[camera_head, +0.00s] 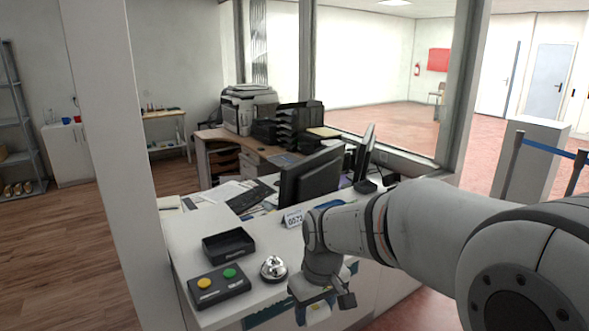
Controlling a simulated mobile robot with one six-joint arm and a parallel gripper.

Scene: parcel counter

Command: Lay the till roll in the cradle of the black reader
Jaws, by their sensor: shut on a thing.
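My gripper (321,308) is at the lower middle, in front of the counter's right edge. It is shut on a small whitish thing, the till roll (318,314), which shows only in part between the fingers. A black open-topped box (228,246) with a raised rim and a small front label stands on the white counter, to the left of my gripper and apart from it. It looks like the black reader with its cradle, and its hollow appears empty.
A dark box with yellow and green buttons (219,286) sits at the counter's front. A silver bell (273,268) stands between the black box and my gripper. A number sign (293,218) and a monitor (311,176) stand behind. A white pillar (108,130) rises at left.

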